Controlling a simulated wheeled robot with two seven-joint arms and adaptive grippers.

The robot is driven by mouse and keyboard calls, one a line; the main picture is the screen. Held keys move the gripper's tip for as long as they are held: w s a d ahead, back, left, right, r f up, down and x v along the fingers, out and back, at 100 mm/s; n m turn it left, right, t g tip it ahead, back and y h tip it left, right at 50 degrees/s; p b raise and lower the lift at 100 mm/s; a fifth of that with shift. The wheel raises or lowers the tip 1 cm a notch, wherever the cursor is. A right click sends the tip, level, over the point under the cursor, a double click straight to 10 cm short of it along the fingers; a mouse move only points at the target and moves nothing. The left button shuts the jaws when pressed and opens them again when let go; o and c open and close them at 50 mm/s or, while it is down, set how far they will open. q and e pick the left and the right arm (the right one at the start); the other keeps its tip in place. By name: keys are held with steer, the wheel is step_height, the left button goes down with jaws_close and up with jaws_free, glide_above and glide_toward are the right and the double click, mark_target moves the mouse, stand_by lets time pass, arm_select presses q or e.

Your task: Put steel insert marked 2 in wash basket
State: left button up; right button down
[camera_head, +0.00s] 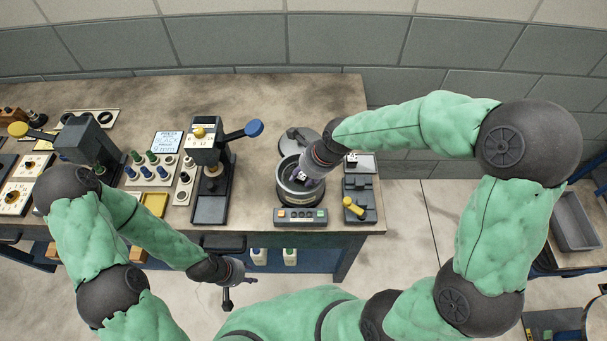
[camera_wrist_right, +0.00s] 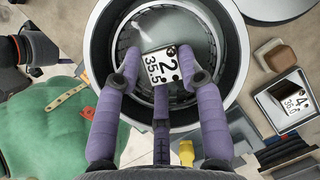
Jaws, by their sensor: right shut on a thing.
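The steel insert marked 2 (camera_wrist_right: 163,65) shows its white label, "2" and "35.5", between the fingertips of my right gripper (camera_wrist_right: 161,78). That gripper (camera_head: 305,180) is shut on it, over the mouth of a round steel washer tub (camera_head: 291,203). The wash basket (camera_wrist_right: 130,36) looks like the dark ribbed ring inside the tub. The insert appears over the basket opening; I cannot tell its height or whether it touches. My left gripper (camera_head: 236,270) is in front of the bench, far from the insert, and its fingers are too small to judge.
An insert marked 4 (camera_wrist_right: 292,101) sits in a small square tray right of the tub. The tub's round lid (camera_head: 300,138) is behind it, and a button panel (camera_head: 300,217) in front. A press with a blue-knobbed lever (camera_head: 208,155) stands left. The bench's back is clear.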

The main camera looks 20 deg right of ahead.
steer(key=shift+f, duration=0.35)
steer(key=shift+f+b, duration=0.2)
steer(key=shift+b, duration=0.1)
steer(key=c, duration=1)
jaws_free()
steer(key=shift+r, duration=0.35)
steer(key=p+v, duration=0.3)
steer(key=v, duration=0.9)
steer(key=shift+r+p, duration=0.25)
steer(key=shift+p, duration=0.1)
